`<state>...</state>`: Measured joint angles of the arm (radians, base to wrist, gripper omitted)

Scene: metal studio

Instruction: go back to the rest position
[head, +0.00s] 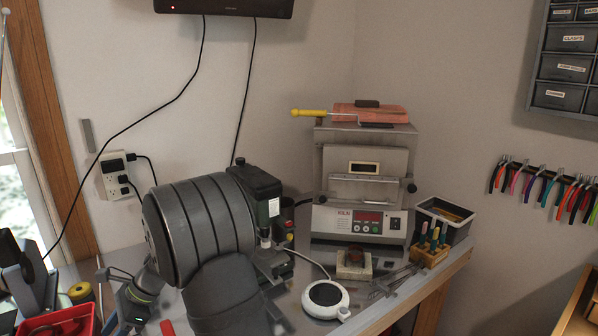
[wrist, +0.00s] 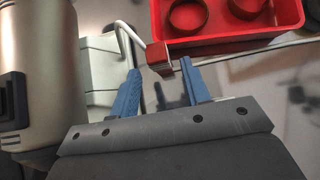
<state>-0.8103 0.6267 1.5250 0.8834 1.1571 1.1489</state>
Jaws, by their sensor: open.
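My gripper (wrist: 160,86) shows in the wrist view with its two blue fingers spread apart. No object is held between the fingers. The fingers point toward the near edge of a red tray (wrist: 228,42), which holds round dark-red rings or cups. A small red block (wrist: 158,56) shows just beyond the gap, at the tray's left corner; I cannot tell whether a finger touches it. In the head view the fingertips cannot be made out; part of the red tray (head: 88,318) shows at the lower left edge.
A large silver-grey body (wrist: 35,80) stands close on the left in the wrist view, beside a pale box (wrist: 98,62). In the head view, a kiln (head: 362,190), a white round dish (head: 325,298), a tool block (head: 430,252) and a dark bin (head: 445,220) occupy the bench.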

